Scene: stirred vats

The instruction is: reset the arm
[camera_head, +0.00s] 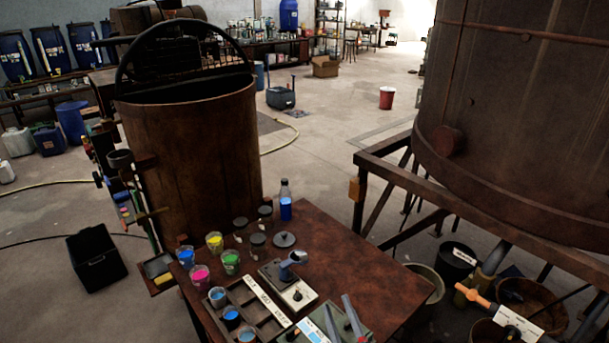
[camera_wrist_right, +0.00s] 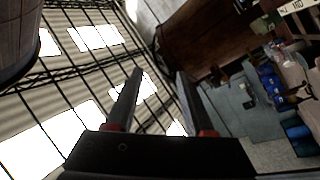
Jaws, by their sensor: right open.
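My right gripper (camera_head: 337,303) shows at the bottom of the head view, fingers apart and pointing up the picture, over the near part of the brown table (camera_head: 335,245). In the right wrist view its two dark fingers (camera_wrist_right: 160,75), with red bases, stand apart with nothing between them. That view is tilted and looks toward the roof and windows. My left gripper is not in view.
Cups of blue, pink, yellow (camera_head: 214,241) and green paint, a blue bottle (camera_head: 285,203) and a small device (camera_head: 288,284) stand on the table. A rusty vat (camera_head: 195,150) is behind; a larger tank (camera_head: 520,110) is at right. Open floor lies between them.

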